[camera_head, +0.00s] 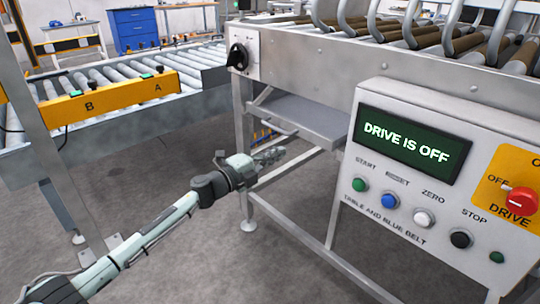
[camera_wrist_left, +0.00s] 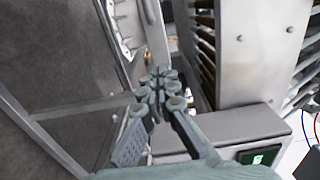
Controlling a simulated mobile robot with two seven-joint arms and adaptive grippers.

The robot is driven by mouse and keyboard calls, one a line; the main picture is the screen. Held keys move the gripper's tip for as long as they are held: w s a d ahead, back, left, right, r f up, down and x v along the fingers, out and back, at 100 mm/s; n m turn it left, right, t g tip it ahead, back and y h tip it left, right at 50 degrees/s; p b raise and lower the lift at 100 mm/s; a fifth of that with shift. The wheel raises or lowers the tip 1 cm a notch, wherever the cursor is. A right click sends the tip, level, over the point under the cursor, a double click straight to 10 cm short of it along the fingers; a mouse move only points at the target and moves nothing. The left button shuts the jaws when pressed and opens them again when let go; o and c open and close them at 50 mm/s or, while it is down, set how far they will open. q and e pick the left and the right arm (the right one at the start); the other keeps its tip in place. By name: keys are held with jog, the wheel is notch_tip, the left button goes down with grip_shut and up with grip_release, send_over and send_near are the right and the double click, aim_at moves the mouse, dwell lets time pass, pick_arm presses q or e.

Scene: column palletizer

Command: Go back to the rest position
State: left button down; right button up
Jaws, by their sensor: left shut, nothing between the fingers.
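My left gripper (camera_head: 270,155) is at the end of my left arm, which reaches in from the lower left in the head view. It hovers in front of the machine's metal frame, below the grey shelf (camera_head: 305,119) and left of the control panel (camera_head: 440,170). In the left wrist view the gripper's fingers (camera_wrist_left: 160,92) are closed together with nothing between them. My right gripper is in neither view.
The panel's display (camera_head: 410,144) reads DRIVE IS OFF, above several buttons and a red rotary switch (camera_head: 517,201). A black knob (camera_head: 237,56) sits on the machine's corner. A roller conveyor with a yellow panel (camera_head: 110,97) stands left. Grey floor between is open.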

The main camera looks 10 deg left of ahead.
pick_arm(q)
jog(key=s+a+f+n+g+y+p, duration=0.1)
jog(key=s+a+f+n+y, duration=1.15)
jog(key=s+f+n, duration=0.4)
jog(key=s+a+f+n+g, duration=0.1)
jog(key=s+f+n+g, duration=0.1)
jog(key=s, duration=0.7)
jog(key=s+a+f+n+g, duration=0.2)
jog(key=s+f+n+g, duration=0.1)
jog(key=s, duration=0.6)
jog(key=s+a+f+n+g, duration=0.2)
jog(key=s+f+g, duration=0.3)
jog(key=s, duration=0.4)
jog(key=shift+s+f+p, duration=0.2)
jog(key=shift+f+p, duration=0.15)
jog(key=shift+f, duration=0.2)
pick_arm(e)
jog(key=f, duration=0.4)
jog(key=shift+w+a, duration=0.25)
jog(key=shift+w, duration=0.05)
pick_arm(q)
jog(key=shift+n, duration=0.25)
